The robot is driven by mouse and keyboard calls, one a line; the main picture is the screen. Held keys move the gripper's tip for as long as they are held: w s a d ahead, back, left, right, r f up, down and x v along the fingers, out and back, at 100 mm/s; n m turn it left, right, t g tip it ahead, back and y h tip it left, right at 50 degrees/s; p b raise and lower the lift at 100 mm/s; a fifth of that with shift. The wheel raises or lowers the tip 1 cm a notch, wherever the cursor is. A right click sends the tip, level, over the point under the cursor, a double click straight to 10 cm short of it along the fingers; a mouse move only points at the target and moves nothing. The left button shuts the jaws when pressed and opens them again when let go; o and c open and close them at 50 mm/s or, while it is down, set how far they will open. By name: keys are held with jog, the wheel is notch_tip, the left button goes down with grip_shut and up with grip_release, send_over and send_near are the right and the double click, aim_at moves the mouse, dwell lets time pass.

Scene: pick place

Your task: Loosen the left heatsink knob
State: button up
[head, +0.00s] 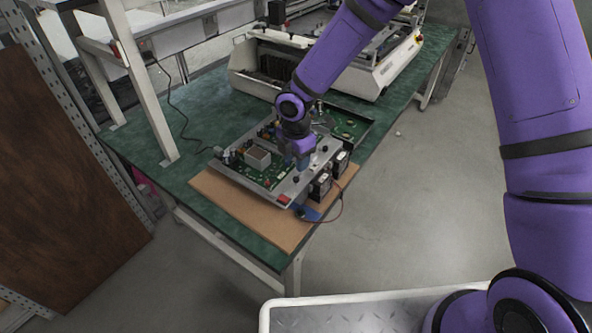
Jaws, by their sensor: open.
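A metal plate holding a green circuit board (254,171) lies on a brown mat on the green table, seen in the head view. Small parts, a silver box and black finned heatsinks (322,187) sit on and beside the board. Small dark round knobs (296,180) show near the plate's right side; I cannot tell which is the left heatsink knob. My gripper (302,163) points down over the right part of the plate, close above it. Its fingers are open and small in the view, and they hide what lies beneath. I cannot tell whether they touch a knob.
The brown mat (232,206) reaches the front edge of the green table (200,121). A second green board in a tray (347,126) lies behind the plate. A large white machine (378,82) stands at the back. A red wire (338,208) loops off the heatsinks. A white post (147,90) stands at left.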

aim_at(297, 178)
jog(key=shift+r, duration=1.9)
jog(key=s+d+r+m+t+h, duration=0.1)
jog(key=s+d+r+m, duration=0.2)
jog(key=d+r+m, duration=0.5)
jog(key=s+d+r+m+t+h, duration=0.15)
jog(key=s+d+r+m, duration=0.25)
jog(key=d+r, duration=0.8)
jog(key=s+d+r+m+t+y, duration=0.1)
jog(key=s+d+r+m, duration=0.2)
jog(key=s+r+m, duration=0.3)
jog(key=s+d+r+m+t+y, duration=0.1)
jog(key=s+d+r+m, duration=0.3)
jog(key=s, duration=1)
jog(key=shift+d+r+m+t, duration=0.2)
jog(key=shift+r+m+t, duration=0.15)
jog(key=shift+r+m, duration=1.15)
jog(key=shift+f+m+y, duration=0.25)
jog(key=shift+f+m, duration=0.05)
